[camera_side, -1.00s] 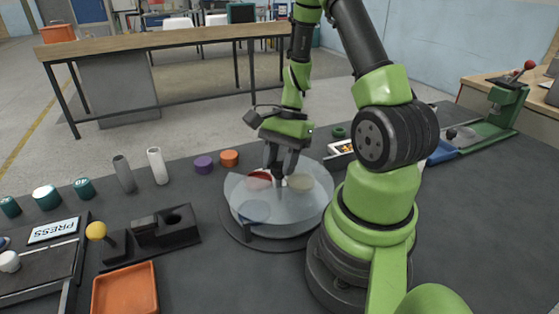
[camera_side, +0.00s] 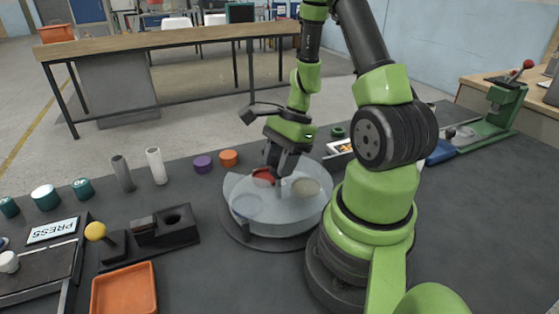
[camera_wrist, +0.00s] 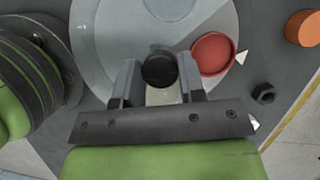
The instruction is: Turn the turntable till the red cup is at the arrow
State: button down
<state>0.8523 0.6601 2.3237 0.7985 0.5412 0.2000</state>
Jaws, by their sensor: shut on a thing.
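The turntable (camera_side: 284,212) is a pale grey disc on a dark base, and it also shows in the wrist view (camera_wrist: 105,30). The red cup (camera_wrist: 213,54) sits near the disc's rim, right of my fingers; in the side view (camera_side: 262,177) it is at the back left, partly behind my gripper. A white arrow mark (camera_wrist: 242,57) lies just outside the rim, close beside the red cup.
A second white mark (camera_wrist: 253,124) and a dark hex nut (camera_wrist: 263,94) lie right of the turntable. Orange (camera_side: 229,158) and purple (camera_side: 203,164) cylinders stand behind it. A black fixture (camera_side: 165,228) and an orange tray (camera_side: 125,291) are to the left.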

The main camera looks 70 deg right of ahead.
jog(key=shift+d, duration=0.1)
jog(key=c, duration=0.7)
grip_release()
jog(key=shift+r, duration=0.15)
jog(key=v, duration=0.9)
jog(key=shift+r, duration=0.35)
jog(key=s+a+r+n+t+h, duration=0.1)
jog(key=a+r+n+t, duration=0.1)
jog(key=a+r+n, duration=0.4)
jog(key=s+a+r+n+t+h, duration=0.1)
jog(key=a+r+n+t, duration=0.1)
jog(key=a+r+n, duration=0.5)
jog(key=a+n, duration=0.5)
jog(key=n, duration=0.2)
jog(key=shift+s+t, duration=0.2)
jog(key=shift+t, duration=0.2)
